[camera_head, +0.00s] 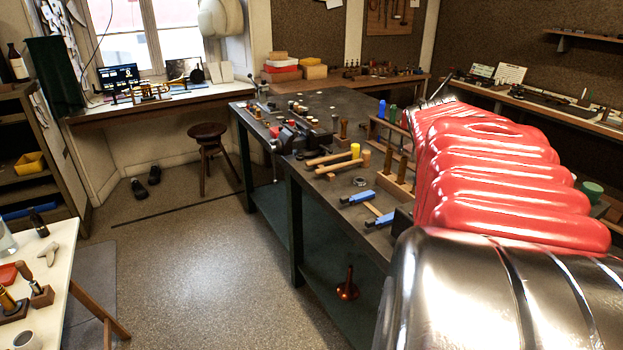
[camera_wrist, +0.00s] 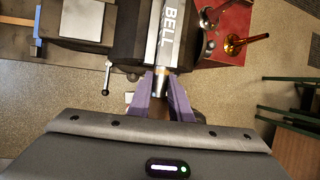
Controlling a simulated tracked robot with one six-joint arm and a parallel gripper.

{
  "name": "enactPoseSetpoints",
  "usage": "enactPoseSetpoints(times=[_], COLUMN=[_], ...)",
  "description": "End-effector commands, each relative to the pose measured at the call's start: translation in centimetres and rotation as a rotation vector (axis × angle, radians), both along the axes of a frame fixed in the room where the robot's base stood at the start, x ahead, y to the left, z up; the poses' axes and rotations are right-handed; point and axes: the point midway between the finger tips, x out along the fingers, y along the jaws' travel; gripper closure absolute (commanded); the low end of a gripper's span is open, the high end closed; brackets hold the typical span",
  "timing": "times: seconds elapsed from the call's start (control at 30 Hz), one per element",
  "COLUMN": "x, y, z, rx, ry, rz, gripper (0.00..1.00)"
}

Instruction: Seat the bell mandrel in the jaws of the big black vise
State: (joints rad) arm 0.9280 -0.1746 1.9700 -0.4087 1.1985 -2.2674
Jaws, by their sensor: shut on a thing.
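The purple fingers of my gripper (camera_wrist: 160,78) are shut on that near end. The mandrel runs away from the fingers toward the top of the view. The big black vise (camera_wrist: 128,42) shows as dark metal beside the mandrel, with a steel handle (camera_wrist: 107,76) at its left. I cannot tell whether the mandrel is between the jaws or above them. In the head view my red-sleeved arm blocks the right side, and my gripper is hidden.
In the wrist view, a red surface (camera_wrist: 226,55) with brass pieces lies at the right.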

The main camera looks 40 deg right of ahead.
Motion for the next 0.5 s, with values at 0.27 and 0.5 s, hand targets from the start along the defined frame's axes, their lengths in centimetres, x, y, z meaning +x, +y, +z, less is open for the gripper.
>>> enactPoseSetpoints(times=[0.27,0.5], x=[0.0,0.0], y=[-0.1,0.0], z=[-0.6,-1.3], rx=[-0.002,-0.002], ry=[-0.001,-0.001], rz=[0.000,0.000], gripper=[1.00,1.00])
